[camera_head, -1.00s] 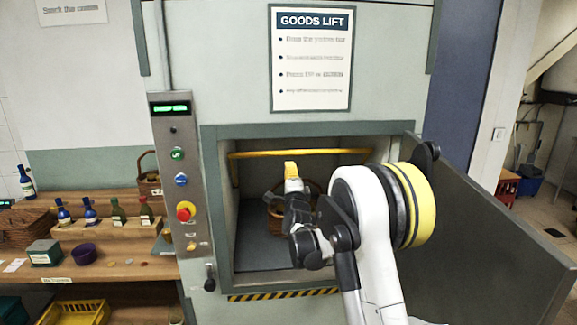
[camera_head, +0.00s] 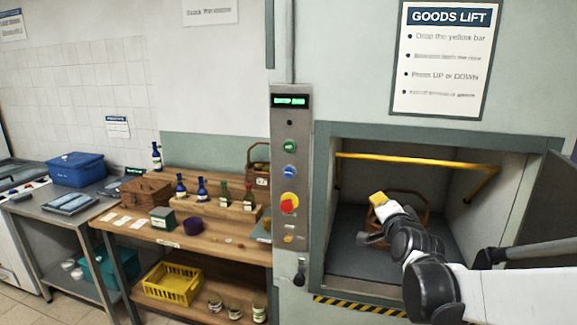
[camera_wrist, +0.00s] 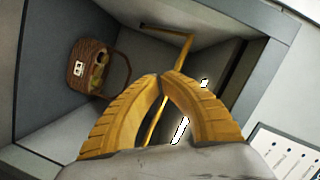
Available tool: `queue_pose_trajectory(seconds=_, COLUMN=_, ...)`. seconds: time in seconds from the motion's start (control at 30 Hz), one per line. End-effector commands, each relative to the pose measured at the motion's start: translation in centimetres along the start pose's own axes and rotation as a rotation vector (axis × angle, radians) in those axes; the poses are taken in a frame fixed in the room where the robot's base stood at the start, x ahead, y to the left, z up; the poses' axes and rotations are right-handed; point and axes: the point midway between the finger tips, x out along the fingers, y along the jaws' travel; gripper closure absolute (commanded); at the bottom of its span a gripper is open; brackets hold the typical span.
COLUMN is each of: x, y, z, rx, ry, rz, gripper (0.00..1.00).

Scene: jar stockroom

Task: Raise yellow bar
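The yellow bar (camera_head: 420,160) runs across the upper part of the goods lift opening, with a bent arm at its right end. In the wrist view the bar (camera_wrist: 183,52) runs behind my fingertips and shows again through the gap between the curved fingers. My gripper (camera_head: 377,198) is at the lift opening, appearing below the bar in the head view. In the wrist view the yellow fingertips of my gripper (camera_wrist: 160,75) nearly meet, with nothing clearly held. I cannot tell whether they touch the bar.
A wicker basket (camera_wrist: 88,68) stands inside the lift. The lift door (camera_head: 548,200) is swung open at right. A control panel (camera_head: 290,170) with buttons is left of the opening. A wooden shelf (camera_head: 215,240) with bottles and a yellow crate (camera_head: 173,284) is further left.

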Motion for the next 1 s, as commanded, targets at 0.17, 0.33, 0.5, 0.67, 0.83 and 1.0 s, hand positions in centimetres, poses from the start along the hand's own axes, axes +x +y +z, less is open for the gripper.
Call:
queue_pose_trajectory(seconds=0.17, x=-8.6, y=2.4, z=5.3, rx=-0.307, ry=-0.205, rz=0.134, gripper=1.00)
queue_pose_trajectory(seconds=0.33, x=-17.9, y=7.2, z=9.8, rx=-0.601, ry=-0.418, rz=0.244, gripper=1.00)
queue_pose_trajectory(seconds=0.5, x=-26.0, y=12.7, z=13.1, rx=-0.838, ry=-0.610, rz=0.321, gripper=1.00)
queue_pose_trajectory(seconds=0.67, x=-30.3, y=16.0, z=14.6, rx=-0.959, ry=-0.720, rz=0.358, gripper=1.00)
queue_pose_trajectory(seconds=0.83, x=-31.5, y=16.9, z=14.8, rx=-0.995, ry=-0.753, rz=0.368, gripper=1.00)
queue_pose_trajectory(seconds=1.0, x=-31.5, y=16.9, z=14.8, rx=-0.996, ry=-0.753, rz=0.368, gripper=1.00)
